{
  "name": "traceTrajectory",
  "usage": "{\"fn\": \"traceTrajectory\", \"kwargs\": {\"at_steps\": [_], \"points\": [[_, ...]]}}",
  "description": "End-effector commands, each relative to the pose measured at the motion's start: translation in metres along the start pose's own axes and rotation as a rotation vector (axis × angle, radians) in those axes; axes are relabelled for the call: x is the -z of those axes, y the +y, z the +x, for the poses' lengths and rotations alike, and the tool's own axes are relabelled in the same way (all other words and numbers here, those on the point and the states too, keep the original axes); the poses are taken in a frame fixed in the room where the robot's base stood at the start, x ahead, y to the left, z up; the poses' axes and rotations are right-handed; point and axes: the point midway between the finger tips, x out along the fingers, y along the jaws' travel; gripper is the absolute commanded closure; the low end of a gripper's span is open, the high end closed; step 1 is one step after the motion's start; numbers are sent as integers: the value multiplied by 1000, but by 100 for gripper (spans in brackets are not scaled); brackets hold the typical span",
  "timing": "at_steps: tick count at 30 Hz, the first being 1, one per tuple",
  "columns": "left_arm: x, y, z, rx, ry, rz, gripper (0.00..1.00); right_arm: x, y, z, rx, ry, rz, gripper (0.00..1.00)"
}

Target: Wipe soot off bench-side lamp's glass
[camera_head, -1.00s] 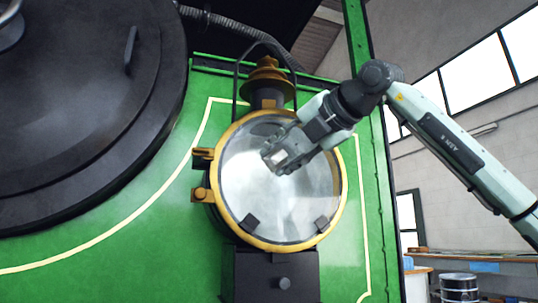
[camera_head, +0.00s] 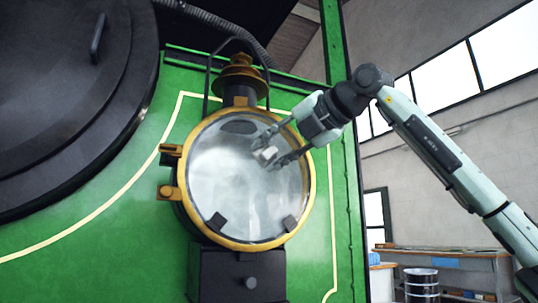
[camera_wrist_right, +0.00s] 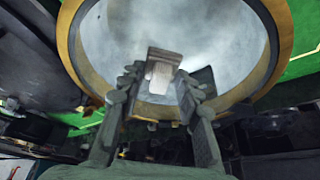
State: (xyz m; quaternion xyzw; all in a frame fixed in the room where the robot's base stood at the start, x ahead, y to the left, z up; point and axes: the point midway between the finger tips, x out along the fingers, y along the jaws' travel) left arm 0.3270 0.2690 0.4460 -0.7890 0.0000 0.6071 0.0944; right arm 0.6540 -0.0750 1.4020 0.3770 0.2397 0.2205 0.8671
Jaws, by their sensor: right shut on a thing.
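The lamp (camera_head: 308,205) has a round brass rim around its glass (camera_head: 235,195) and hangs on the green engine front. The glass looks cloudy grey-white, with a dark patch (camera_head: 239,127) near its top edge. My right gripper (camera_head: 268,152) is in front of the upper right part of the glass. It is shut on a small pale pad (camera_head: 265,155). The wrist view shows the pad (camera_wrist_right: 163,70) between the two fingers, with the glass (camera_wrist_right: 215,35) behind. I cannot tell whether the pad touches the glass. My left gripper is out of view.
A brass chimney cap (camera_head: 239,78) tops the lamp, with a thin black handle arching over it. Brass hinges (camera_head: 171,192) stick out on its left. The black boiler door (camera_head: 60,90) is further left. A bench (camera_head: 455,268) and a drum (camera_head: 421,283) stand at the lower right.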

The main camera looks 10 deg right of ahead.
Motion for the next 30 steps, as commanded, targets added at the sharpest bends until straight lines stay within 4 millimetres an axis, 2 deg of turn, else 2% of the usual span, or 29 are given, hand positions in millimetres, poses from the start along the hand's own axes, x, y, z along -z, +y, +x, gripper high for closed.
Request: {"fn": "traceTrajectory", "kwargs": {"at_steps": [5, 18, 30], "points": [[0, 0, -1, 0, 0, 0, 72, 0, 5, 0, -1, 0, -1, 90], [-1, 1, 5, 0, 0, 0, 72, 26, 28, 11, -1, 2, -3, 90], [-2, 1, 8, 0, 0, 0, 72, 41, 41, 17, -1, 3, -4, 90]]}}
